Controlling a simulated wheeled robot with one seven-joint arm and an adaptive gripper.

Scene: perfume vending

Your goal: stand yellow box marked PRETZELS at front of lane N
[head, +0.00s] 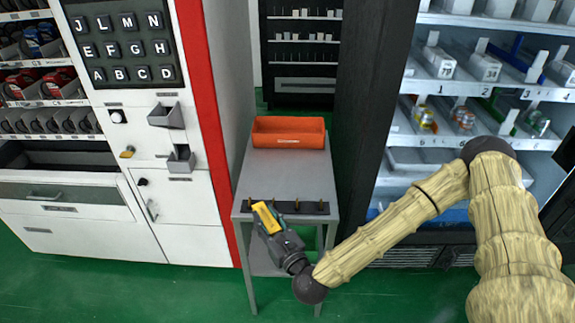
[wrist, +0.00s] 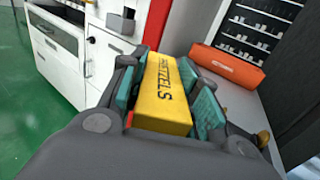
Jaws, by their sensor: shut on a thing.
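The yellow box marked PRETZELS (wrist: 165,98) lies between the teal pads of my gripper (wrist: 160,105) in the wrist view, its lettering facing up. In the head view the yellow box (head: 266,217) is at the front left edge of the grey table, held by my gripper (head: 272,222), which is shut on it. I cannot tell whether the box touches the table. Keys J, L, M and N (head: 153,20) show on the keypad of the white machine at left. A lane labelled N is not clearly readable.
The grey table (head: 285,172) holds an orange bin (head: 288,132) at its back and a dark strip with brass pegs (head: 315,207) at its front. A vending machine with lit shelves (head: 480,85) stands at right. The table's middle is clear.

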